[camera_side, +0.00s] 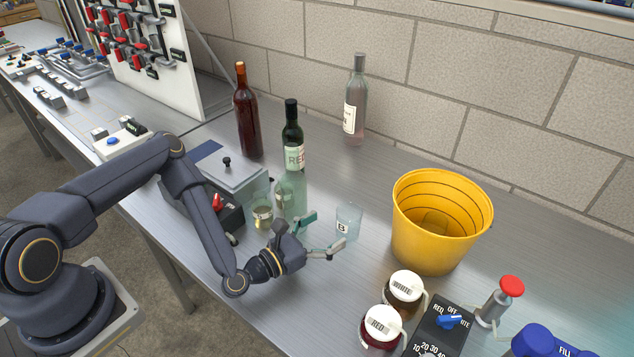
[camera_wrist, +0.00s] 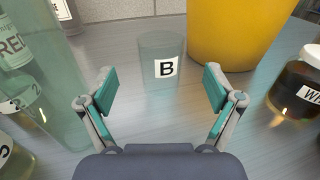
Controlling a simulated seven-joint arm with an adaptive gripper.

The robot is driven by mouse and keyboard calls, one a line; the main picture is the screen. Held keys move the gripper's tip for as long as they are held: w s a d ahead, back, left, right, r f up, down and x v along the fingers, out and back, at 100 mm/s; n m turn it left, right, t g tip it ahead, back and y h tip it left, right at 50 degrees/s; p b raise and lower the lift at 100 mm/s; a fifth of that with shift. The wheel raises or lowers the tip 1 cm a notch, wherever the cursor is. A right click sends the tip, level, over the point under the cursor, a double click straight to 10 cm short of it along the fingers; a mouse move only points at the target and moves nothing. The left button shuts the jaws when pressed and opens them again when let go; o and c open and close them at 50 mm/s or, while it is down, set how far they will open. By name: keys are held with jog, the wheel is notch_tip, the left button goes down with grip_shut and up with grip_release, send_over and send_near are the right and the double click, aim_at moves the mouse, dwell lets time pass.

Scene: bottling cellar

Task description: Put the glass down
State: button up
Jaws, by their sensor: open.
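A clear glass (camera_side: 348,222) with a white label marked B stands upright on the metal bench. In the wrist view the glass (camera_wrist: 162,62) is straight ahead, beyond and between my fingertips. My gripper (camera_side: 322,234) is open and empty, with its fingers spread toward the glass. The wrist view shows my gripper (camera_wrist: 160,92) with a wide gap between the teal pads. The glass appears apart from both fingers.
A yellow bucket (camera_side: 428,250) stands right of the glass. A green-tinted RED bottle (camera_side: 293,150) and a small labelled glass (camera_side: 262,217) stand left. A dark red bottle (camera_side: 248,125) and a clear bottle (camera_side: 354,105) are behind.

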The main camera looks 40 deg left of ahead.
aim_at(339, 220)
jog(key=x, duration=0.6)
jog(key=shift+w+d+r, duration=0.15)
jog(key=shift+w+r, duration=0.05)
jog(key=shift+w, duration=0.15)
jog(key=shift+c, duration=0.2)
jog(key=c, duration=1.3)
